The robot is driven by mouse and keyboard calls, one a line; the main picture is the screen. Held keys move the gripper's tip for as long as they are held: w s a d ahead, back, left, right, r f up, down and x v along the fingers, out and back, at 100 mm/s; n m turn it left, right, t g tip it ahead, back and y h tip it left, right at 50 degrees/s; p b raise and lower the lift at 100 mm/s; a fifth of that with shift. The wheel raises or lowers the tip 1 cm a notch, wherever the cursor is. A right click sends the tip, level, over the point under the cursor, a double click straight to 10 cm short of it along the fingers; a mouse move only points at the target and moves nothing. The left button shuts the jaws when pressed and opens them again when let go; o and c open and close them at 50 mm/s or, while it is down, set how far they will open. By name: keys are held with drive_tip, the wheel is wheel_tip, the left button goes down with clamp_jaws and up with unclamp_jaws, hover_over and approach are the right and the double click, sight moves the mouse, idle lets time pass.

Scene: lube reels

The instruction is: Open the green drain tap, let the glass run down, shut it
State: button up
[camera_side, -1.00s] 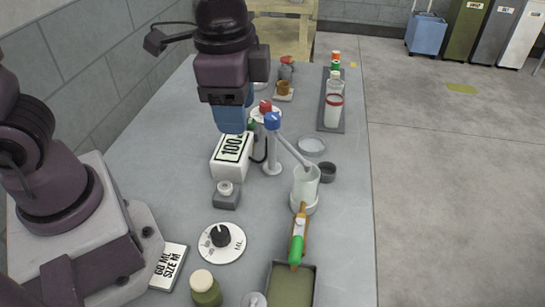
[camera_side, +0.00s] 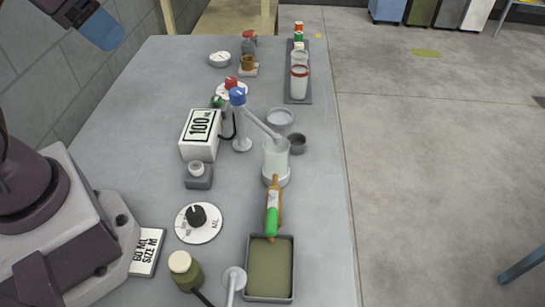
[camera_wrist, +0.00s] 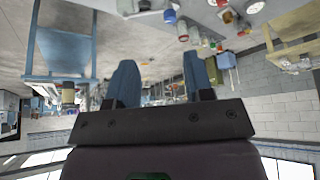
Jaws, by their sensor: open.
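The glass (camera_side: 276,158) stands upright on a white round base in the middle of the table in the side view. Its contents look pale, and I cannot make out a level. The drain tap, a brass-coloured spout with a green part (camera_side: 272,222), extends from the glass base towards the tray. Whether the tap is open or shut I cannot tell. A grey tray (camera_side: 245,270) with olive-green content lies under its end. My gripper (camera_side: 100,28) is high at the upper left, far from the tap. In the wrist view its blue fingers (camera_wrist: 160,82) are apart with nothing between them.
A blue-topped nozzle post (camera_side: 240,125) leans its tube to the glass. A white box (camera_side: 186,148) reading 100, a dial (camera_side: 197,222) and a "60 ML SIZE M" card (camera_side: 146,252) stand left. A rack (camera_side: 297,90) holds jars at the back. The right table edge is clear.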

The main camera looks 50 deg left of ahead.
drive_tip(key=shift+d, duration=0.1)
drive_tip(key=c, duration=0.5)
drive_tip(key=d+f+m, duration=0.1)
drive_tip(key=d+f+g+h, duration=0.1)
drive_tip(key=d, duration=0.1)
drive_tip(key=d+f+m+g, duration=0.1)
drive_tip(key=d, duration=0.1)
drive_tip(key=shift+w+d+f+m+h, duration=0.15)
drive_tip(key=shift+w+f+m+h, duration=0.1)
drive_tip(key=shift+w+m+h, duration=0.1)
clamp_jaws()
drive_tip(key=w+d+f+n+g, duration=0.1)
drive_tip(key=d+f+n, duration=0.4)
drive_tip(key=n, duration=1)
drive_tip(key=w+d+f+n+g, duration=0.1)
drive_tip(key=w+d+f+n, duration=0.2)
drive_tip(key=n, duration=1.1)
drive_tip(key=d+f, duration=0.2)
drive_tip(key=d, duration=0.1)
drive_tip(key=shift+d+f+n, duration=0.25)
drive_tip(key=shift+f+n, duration=0.05)
drive_tip(key=shift+n, duration=0.05)
